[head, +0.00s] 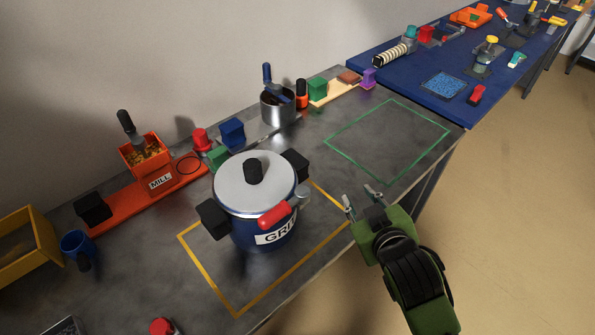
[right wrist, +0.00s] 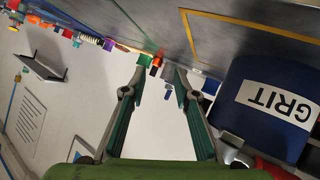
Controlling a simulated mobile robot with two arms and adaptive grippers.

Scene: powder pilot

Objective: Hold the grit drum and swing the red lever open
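The grit drum (head: 262,226) is a dark blue pot with a silver lid (head: 240,185) and black side handles. It stands upright inside a yellow outline on the grey bench. Its red lever (head: 273,215) is on the front right side, above the GRIT label. My right gripper (head: 362,198) is open and empty, to the right of the drum and apart from it. In the right wrist view its open fingers (right wrist: 158,90) have nothing between them, and the drum (right wrist: 262,105) is at the right. My left gripper is not in view.
An orange mill (head: 147,165) stands at the left, near a blue mug (head: 78,245) and a yellow bin (head: 28,250). A metal pot of tools (head: 278,108) and coloured blocks line the back. The green outlined area (head: 390,140) is clear. A blue table (head: 420,85) holds several items.

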